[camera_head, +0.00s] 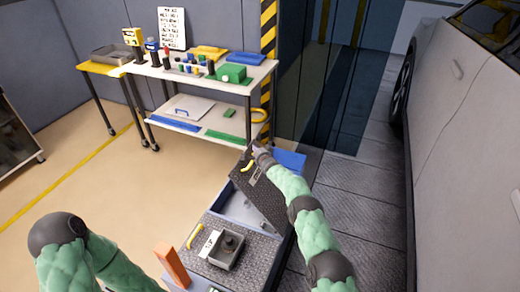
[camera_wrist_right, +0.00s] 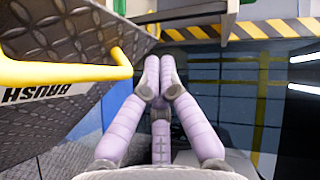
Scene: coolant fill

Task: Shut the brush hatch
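The brush hatch (camera_head: 262,195) is a dark tread-plate lid, standing open and tilted up. Below the lid, a light grey compartment (camera_head: 234,208) is exposed. My right gripper (camera_head: 260,152) is at the lid's upper edge; in the wrist view its fingertips (camera_wrist_right: 164,75) are together with nothing visible between them. They are just beside the handle's end, not around it; I cannot tell whether they touch the lid. My left gripper is out of view.
A closed tread-plate panel with a yellow handle (camera_head: 195,236) and a grey box (camera_head: 227,250) lies in front. An orange block (camera_head: 172,266) stands at its left. A workbench (camera_head: 215,85) stands behind; a white vehicle (camera_head: 465,150) is at right. Floor at left is clear.

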